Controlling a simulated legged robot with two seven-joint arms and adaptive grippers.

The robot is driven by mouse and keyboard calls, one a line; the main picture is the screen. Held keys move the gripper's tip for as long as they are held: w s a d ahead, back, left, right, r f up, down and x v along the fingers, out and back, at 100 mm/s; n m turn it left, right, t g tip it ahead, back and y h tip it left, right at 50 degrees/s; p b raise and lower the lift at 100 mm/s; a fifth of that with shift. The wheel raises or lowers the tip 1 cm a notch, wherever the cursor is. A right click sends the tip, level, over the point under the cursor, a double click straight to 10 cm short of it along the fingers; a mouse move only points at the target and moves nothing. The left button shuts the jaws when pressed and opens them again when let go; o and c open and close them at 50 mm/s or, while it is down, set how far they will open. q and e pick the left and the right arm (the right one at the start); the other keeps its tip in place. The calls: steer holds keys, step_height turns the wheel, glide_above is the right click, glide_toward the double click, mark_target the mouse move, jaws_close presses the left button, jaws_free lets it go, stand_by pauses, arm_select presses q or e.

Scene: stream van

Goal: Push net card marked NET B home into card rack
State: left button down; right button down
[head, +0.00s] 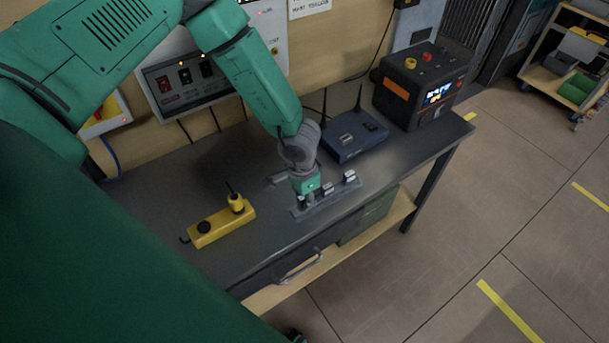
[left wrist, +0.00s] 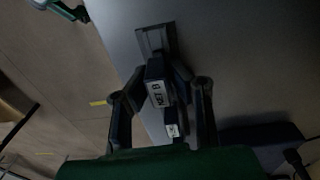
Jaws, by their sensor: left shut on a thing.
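The card rack (head: 325,200) is a grey strip near the front edge of the dark bench. My left gripper (head: 306,197) reaches down over its left part. In the left wrist view, my left gripper (left wrist: 160,76) is shut on the net card marked NET B (left wrist: 158,92), with a finger on each side. The rack (left wrist: 153,40) shows beyond this card; I cannot tell how deep the card sits. Another labelled card (left wrist: 172,129) stands beside it, and one stands at the rack's right end (head: 350,177). A green and dark part at the left wrist view's top left may be my right gripper (left wrist: 72,11).
A blue router with antennas (head: 355,139) and a dark box with an orange panel (head: 422,85) stand behind and to the right. The bench (head: 265,240) is clear between yellow block and rack.

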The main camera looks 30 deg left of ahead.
arm_select(q)
steer(key=shift+f+b, duration=0.35)
steer(key=shift+f, duration=0.3)
steer(key=c, duration=1.4)
jaws_free()
steer(key=shift+r, duration=0.25)
steer(key=r, duration=1.1)
steer(key=shift+a+r, duration=0.2)
steer(key=shift+a, duration=0.05)
